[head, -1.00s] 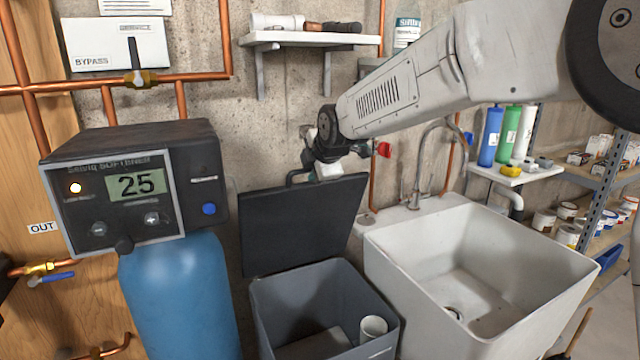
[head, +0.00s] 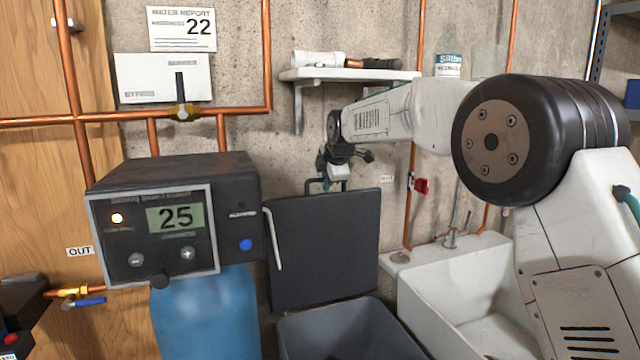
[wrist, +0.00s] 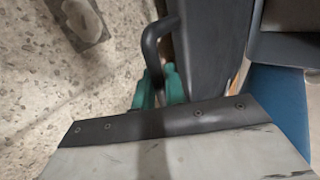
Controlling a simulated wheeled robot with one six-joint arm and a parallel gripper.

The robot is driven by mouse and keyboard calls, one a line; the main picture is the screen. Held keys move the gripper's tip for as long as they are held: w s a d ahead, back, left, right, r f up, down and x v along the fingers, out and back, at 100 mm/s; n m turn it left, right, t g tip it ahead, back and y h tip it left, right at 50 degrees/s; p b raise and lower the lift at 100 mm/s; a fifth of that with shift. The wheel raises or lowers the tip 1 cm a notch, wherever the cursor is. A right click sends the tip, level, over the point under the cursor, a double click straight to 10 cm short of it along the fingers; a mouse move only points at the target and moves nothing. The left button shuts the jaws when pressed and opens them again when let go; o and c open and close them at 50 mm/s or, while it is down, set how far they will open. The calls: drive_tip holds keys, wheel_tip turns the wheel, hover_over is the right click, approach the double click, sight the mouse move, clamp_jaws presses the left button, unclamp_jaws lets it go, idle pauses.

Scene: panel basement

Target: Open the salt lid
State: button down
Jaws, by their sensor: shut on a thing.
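The salt lid (head: 325,250) is a dark grey square panel standing nearly upright behind the salt bin (head: 350,330), whose top is open. The lid's black bar handle (wrist: 152,42) is at its upper edge. My gripper (head: 328,184) is at that top edge. In the wrist view, its teal fingers (wrist: 160,88) are shut around the handle. The lid also shows in the wrist view (wrist: 215,40) as a dark strip. The inside of the bin is mostly cut off by the frame bottom.
The softener control box (head: 180,220) on its blue tank (head: 205,315) stands close at the left. A white sink (head: 455,285) is at the right, partly behind my arm. A wall shelf (head: 350,76) and copper pipes lie behind.

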drive_tip(key=shift+a, duration=0.15)
drive_tip(key=c, duration=1.6)
unclamp_jaws()
drive_tip(key=shift+s+a+r, duration=0.1)
drive_tip(key=shift+s+a, duration=0.05)
drive_tip(key=shift+a, duration=0.05)
drive_tip(key=shift+o, duration=0.2)
drive_tip(key=shift+d, duration=0.25)
drive_tip(key=v, duration=0.7)
drive_tip(key=shift+s+r, duration=0.15)
drive_tip(key=shift+r, duration=0.15)
